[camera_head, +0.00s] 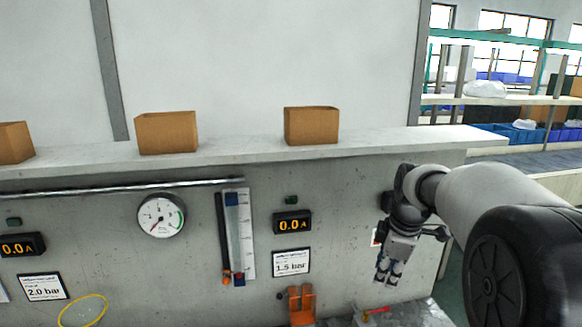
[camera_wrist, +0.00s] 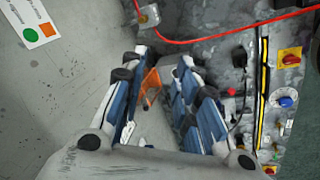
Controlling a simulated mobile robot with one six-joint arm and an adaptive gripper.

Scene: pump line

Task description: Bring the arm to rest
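My arm (camera_head: 500,215) reaches in from the right in the head view, in front of the grey panel wall (camera_head: 345,210). My gripper (camera_head: 387,279) hangs at the end of it, pointing down, right of the 1.5 bar sign. In the wrist view my gripper (camera_wrist: 163,62) has its two blue-and-grey fingers apart with a gap between them. An orange part (camera_wrist: 151,84) shows through that gap, lower down and beyond the fingers. Nothing is seen held.
A white ledge (camera_head: 240,151) with cardboard boxes (camera_head: 311,126) runs above the panel. A gauge (camera_head: 161,215), a display (camera_head: 292,222) and an orange bracket (camera_head: 301,305) are left of my gripper. The wrist view shows a red hose (camera_wrist: 215,36) and a red knob (camera_wrist: 291,58).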

